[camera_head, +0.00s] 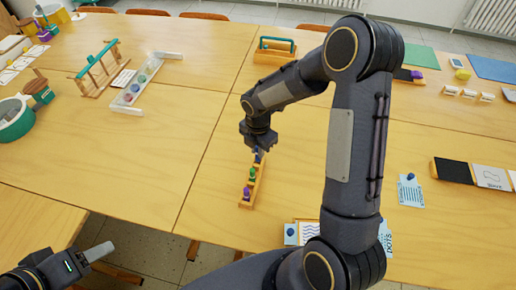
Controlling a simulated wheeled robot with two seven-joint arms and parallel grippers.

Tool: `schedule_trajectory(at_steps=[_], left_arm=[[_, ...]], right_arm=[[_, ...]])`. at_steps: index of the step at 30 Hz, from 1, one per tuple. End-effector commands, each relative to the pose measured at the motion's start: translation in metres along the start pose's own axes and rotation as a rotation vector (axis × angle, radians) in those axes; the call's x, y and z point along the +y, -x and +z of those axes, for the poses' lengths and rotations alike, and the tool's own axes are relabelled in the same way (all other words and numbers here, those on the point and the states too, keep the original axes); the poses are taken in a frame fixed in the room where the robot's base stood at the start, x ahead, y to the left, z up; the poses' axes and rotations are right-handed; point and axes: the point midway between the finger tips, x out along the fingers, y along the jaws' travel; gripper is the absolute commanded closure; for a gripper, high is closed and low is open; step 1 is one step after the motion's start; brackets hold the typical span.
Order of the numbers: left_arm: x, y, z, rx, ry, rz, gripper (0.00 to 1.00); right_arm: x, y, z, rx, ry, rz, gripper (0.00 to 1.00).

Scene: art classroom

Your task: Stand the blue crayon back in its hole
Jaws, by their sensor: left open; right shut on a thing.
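A narrow wooden crayon block (247,204) lies on the table in the middle of the view. A purple crayon (247,192) and a green crayon (252,173) stand in it. My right gripper (258,150) is over the block's far end, shut on the blue crayon (259,157). Only a little of the crayon shows below the fingers, and its hole is hidden. I cannot tell whether the crayon's lower end is in the hole or above it. My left gripper (98,252) is open and empty at the bottom left, off the table's front edge.
A wooden rack with green bars (98,68) and a white tray with coloured balls (138,84) stand at the left. A wooden carrier with a green handle (275,52) stands behind the block. Cards lie at the right. Table left of the block is clear.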

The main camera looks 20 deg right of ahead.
Motion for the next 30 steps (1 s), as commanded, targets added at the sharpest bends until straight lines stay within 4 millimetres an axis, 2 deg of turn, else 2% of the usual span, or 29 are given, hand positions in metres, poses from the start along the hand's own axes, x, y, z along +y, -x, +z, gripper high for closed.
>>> schedule_trajectory(at_steps=[30], left_arm=[[-0.0021,-0.0045,0.0023,0.0,0.0,0.0,0.45]], right_arm=[[0.0001,-0.0069,-0.0002,0.0,0.0,0.0,1.0]])
